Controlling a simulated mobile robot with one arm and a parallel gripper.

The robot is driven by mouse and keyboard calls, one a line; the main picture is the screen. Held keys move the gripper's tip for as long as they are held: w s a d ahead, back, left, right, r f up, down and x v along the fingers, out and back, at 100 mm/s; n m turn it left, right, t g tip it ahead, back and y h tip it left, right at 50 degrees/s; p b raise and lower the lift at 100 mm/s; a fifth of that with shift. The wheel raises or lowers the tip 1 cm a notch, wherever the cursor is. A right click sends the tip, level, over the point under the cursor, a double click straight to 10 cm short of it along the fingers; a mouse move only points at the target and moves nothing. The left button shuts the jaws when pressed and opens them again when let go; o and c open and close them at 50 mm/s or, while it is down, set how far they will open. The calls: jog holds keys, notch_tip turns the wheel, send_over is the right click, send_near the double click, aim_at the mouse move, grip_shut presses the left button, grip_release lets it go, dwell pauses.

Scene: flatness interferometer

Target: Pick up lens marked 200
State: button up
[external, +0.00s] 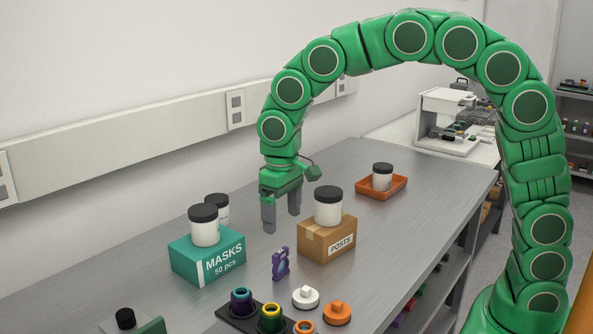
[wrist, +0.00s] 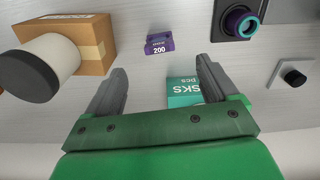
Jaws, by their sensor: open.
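The lens marked 200 (wrist: 159,45) is a small purple piece with a white number label, lying in the wrist view ahead of and between my fingers. In the external view the purple lens (external: 280,263) stands on the grey bench, between the teal MASKS box and the cardboard POSTS box. My gripper (external: 282,222) is open and empty, pointing down above the bench, behind the lens and apart from it. Its two grey fingers also show in the wrist view (wrist: 157,75).
The POSTS box (external: 327,240) carries another jar (external: 328,208). An orange tray (external: 396,187) with a jar lies farther back. A black holder (external: 237,318) with coloured rings stands in front.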

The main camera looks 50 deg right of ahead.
aim_at(281, 257)
notch_tip(281, 257, down, 9)
jog(key=shift+r, duration=0.1)
jog(key=shift+w+f, duration=0.2)
jog(key=shift+f, duration=1.1)
jog(key=shift+w+f, duration=0.2)
jog(key=shift+f, duration=1.1)
jog(key=c, duration=1.3)
